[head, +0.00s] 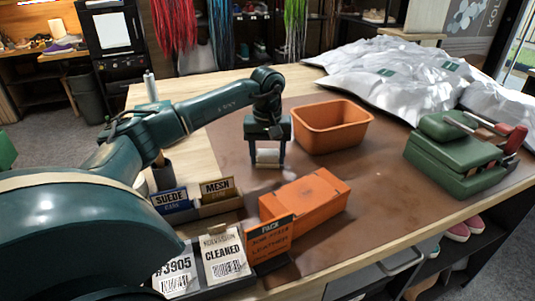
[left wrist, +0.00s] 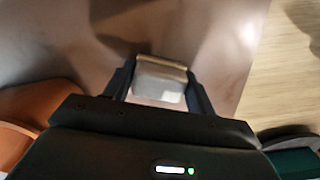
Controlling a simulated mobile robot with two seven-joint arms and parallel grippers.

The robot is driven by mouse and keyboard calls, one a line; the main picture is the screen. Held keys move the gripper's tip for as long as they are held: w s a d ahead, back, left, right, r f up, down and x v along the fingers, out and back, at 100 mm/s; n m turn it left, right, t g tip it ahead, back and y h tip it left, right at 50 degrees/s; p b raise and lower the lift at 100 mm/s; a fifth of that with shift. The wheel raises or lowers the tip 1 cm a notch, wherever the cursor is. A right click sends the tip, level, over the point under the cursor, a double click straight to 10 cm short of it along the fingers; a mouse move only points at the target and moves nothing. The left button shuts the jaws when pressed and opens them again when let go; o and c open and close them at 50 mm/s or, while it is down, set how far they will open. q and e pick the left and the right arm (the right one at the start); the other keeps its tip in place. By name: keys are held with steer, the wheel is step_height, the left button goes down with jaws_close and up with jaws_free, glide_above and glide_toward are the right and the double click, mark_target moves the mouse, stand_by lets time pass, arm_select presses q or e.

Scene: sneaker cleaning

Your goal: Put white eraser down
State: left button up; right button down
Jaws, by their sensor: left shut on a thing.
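The white eraser (head: 267,156) is a small pale block between the fingers of my left gripper (head: 267,160). In the left wrist view the eraser (left wrist: 160,80) shows between both fingers of the left gripper (left wrist: 160,90), with a tan strip along its far edge. The left gripper is shut on it and points down at the brown mat (head: 225,150). The eraser is at or just above the mat; I cannot tell whether it touches. My right gripper is not in view.
An orange bin (head: 332,128) stands right of the left gripper. An orange box (head: 305,200) lies in front. Card holders (head: 217,190) stand front left. A green device (head: 455,155) and silvery bags (head: 390,75) are to the right. The mat between bin and green device is clear.

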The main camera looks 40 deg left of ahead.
mark_target(268, 153)
arm_select(q)
steer(key=o, duration=0.9)
steer(key=shift+f, duration=0.1)
step_height(268, 153, up, 12)
steer(key=shift+r, duration=0.2)
steer(key=shift+s+d+f, duration=0.1)
